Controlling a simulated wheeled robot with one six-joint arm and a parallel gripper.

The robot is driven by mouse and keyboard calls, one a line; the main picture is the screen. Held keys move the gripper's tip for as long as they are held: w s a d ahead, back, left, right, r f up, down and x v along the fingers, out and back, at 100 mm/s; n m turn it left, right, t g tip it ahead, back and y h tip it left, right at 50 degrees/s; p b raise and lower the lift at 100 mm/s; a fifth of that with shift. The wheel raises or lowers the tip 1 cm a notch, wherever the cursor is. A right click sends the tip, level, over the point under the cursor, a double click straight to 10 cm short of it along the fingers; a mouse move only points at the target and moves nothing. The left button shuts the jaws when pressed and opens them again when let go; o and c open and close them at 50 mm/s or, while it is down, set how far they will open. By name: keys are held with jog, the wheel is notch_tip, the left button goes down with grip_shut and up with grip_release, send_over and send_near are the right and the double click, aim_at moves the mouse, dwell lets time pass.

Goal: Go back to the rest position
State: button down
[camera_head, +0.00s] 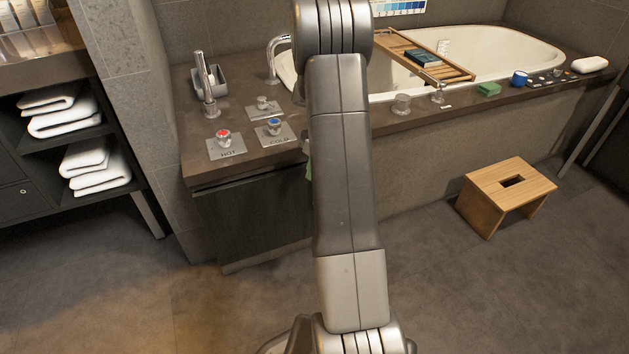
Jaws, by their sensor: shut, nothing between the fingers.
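My arm rises through the middle of the camera_head view, from a joint at the bottom edge to another joint at the top edge. Its grey links stand in front of the bath surround. My gripper is not in view. The arm hides part of the dark counter (190,150) and the near rim of the white bathtub (510,42).
A wooden tray (455,73) spans the tub. A wooden stool (505,187) stands right. Floor (440,290) around the stool is clear.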

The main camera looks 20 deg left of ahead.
jog(key=shift+w+a+r+p, duration=0.1)
jog(key=shift+w+r, duration=0.05)
jog(key=shift+r, duration=0.4)
jog(key=shift+w+a+r+p, duration=0.1)
jog(key=shift+w+r+p, duration=0.1)
jog(key=shift+r, duration=0.4)
jog(key=shift+w+a+r+p, duration=0.1)
jog(key=shift+w+r, duration=0.05)
jog(key=shift+r, duration=0.4)
